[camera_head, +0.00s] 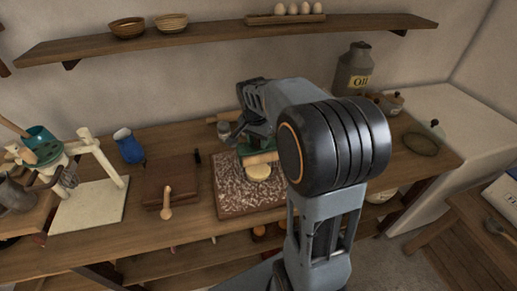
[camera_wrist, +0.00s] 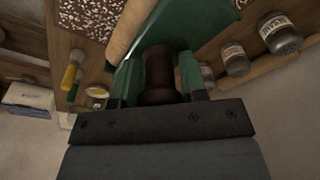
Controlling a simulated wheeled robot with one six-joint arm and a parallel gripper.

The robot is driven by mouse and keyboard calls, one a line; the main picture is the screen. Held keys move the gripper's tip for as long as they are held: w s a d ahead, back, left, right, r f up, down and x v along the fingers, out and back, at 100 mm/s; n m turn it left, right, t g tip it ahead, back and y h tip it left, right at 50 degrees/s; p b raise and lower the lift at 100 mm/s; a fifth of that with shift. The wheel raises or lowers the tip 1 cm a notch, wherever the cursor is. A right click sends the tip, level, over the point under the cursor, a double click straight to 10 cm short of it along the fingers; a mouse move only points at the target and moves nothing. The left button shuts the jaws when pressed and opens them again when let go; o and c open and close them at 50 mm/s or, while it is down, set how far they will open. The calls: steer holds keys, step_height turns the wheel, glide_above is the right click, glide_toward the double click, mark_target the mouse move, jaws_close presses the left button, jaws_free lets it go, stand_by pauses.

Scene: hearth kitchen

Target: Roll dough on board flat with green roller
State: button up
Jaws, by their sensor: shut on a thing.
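The board (camera_head: 233,201) is a speckled, flour-dusted slab on the counter. The pale round dough (camera_head: 258,173) lies on it, partly behind my arm. The green roller (camera_head: 262,158) has a pale wooden cylinder and sits at the far edge of the dough; whether it touches is unclear. In the wrist view its cylinder (camera_wrist: 130,30) and green frame show, with the speckled board (camera_wrist: 85,14) beyond. My gripper (camera_wrist: 158,80) is shut on the roller's dark handle. In the head view the fingers are mostly hidden by my arm.
A brown block (camera_head: 170,180) with a wooden spoon (camera_head: 167,205) lies left of the board. A blue jug (camera_head: 128,146) and a white stand (camera_head: 98,160) are farther left. An oil can (camera_head: 354,70) stands at back right. Jars (camera_wrist: 280,33) show in the wrist view.

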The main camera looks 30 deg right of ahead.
stand_by(0.5)
steer(key=shift+w+f+b, duration=0.2)
steer(key=shift+f+b, duration=0.9)
steer(key=shift+f, duration=0.4)
steer(key=shift+w+f+b, duration=0.15)
steer(key=shift+f+b, duration=0.95)
steer(key=shift+f, duration=0.35)
steer(key=shift+f+b, duration=0.45)
steer(key=shift+f, duration=0.15)
steer(key=shift+w, duration=0.15)
